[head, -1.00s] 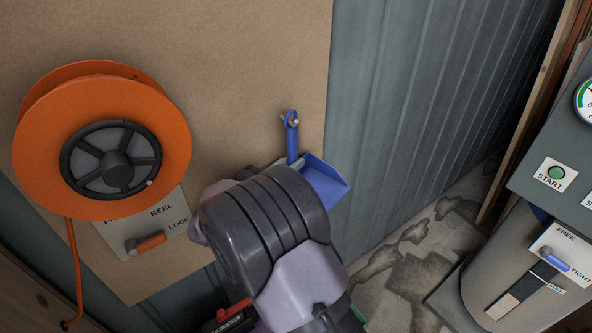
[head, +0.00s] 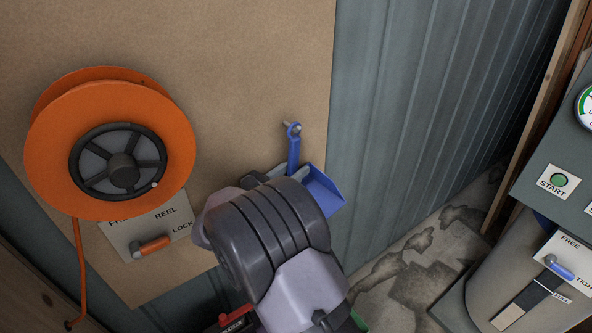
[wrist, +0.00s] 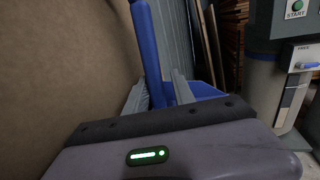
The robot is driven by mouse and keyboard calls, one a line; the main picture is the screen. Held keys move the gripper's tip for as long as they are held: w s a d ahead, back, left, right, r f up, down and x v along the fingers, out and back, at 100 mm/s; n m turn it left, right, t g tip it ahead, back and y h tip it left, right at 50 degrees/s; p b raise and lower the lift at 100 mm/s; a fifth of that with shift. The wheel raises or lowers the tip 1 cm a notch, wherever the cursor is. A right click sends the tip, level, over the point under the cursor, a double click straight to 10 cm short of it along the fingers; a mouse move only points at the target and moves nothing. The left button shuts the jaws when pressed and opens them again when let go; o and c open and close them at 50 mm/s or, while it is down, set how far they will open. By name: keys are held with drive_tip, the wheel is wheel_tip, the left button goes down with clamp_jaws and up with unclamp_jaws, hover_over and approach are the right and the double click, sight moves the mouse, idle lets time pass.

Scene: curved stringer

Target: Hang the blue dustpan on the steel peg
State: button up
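The blue dustpan (head: 322,193) is upright against the brown board, its handle pointing up and its pan at the bottom. The ring at the top of its handle is around the small steel peg (head: 287,125), whose tip shows through the ring. My gripper (wrist: 159,80) is at the lower handle. In the wrist view its two grey fingers stand apart on either side of the blue handle (wrist: 149,45), with a gap at the right finger. The pan is partly hidden behind the gripper. In the head view my wrist covers most of the fingers.
An orange cable reel (head: 110,150) and a reel lock plate (head: 150,235) are on the board to the left. A grey corrugated wall (head: 415,130) lies to the right. A machine panel with a green START button (head: 559,180) stands at far right.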

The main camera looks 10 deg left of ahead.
drive_tip(key=v, duration=0.2)
drive_tip(key=p+v, duration=0.1)
drive_tip(key=v, duration=0.1)
drive_tip(key=a+p+v, duration=0.1)
drive_tip(key=v, duration=0.1)
drive_tip(key=shift+w+a+f, duration=0.1)
drive_tip(key=shift+w+f, duration=0.1)
drive_tip(key=shift+w, duration=0.15)
drive_tip(key=d+p+v, duration=0.1)
drive_tip(key=p+v, duration=0.2)
drive_tip(key=v, duration=0.8)
drive_tip(key=shift+s, duration=0.6)
